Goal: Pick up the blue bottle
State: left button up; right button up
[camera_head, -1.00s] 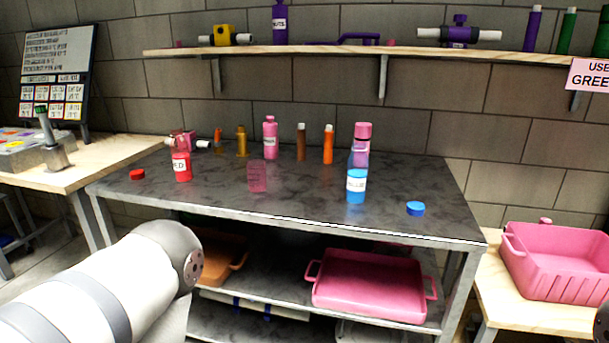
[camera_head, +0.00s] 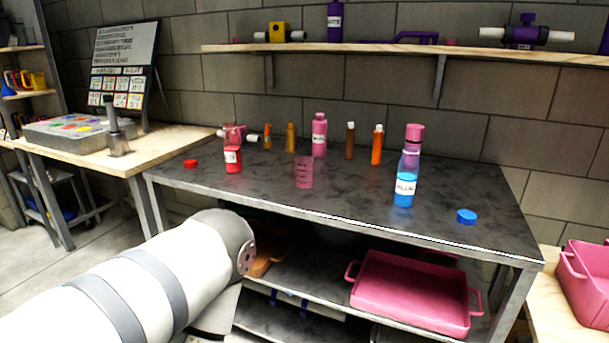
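The blue bottle (camera_head: 406,180) stands upright on the dark table (camera_head: 330,214), right of the middle. It has a white label and blue liquid in its lower part. A pink bottle top shows directly above and behind it. A blue cap (camera_head: 466,216) lies on the table to its right. My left arm comes in from the lower left, below the front edge of the table. Its gripper is hidden or out of the picture. My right gripper is not in view.
A red bottle (camera_head: 233,156), red cap (camera_head: 191,163), pink beaker (camera_head: 304,173) and pink bottle (camera_head: 319,135) stand on the table. A shelf (camera_head: 400,48) hangs above. A pink tray (camera_head: 410,292) sits below. The tabletop before the blue bottle is clear.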

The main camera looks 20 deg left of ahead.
aim_at(409, 166)
jog(key=i+j+z, duration=0.15)
jog(key=j+z, duration=0.2)
jog(key=j, duration=0.25)
jog(key=i+j+z, duration=0.1)
jog(key=j+z, duration=0.25)
jog(key=j, duration=0.25)
jog(key=j+z, duration=0.4)
jog(key=j, duration=0.2)
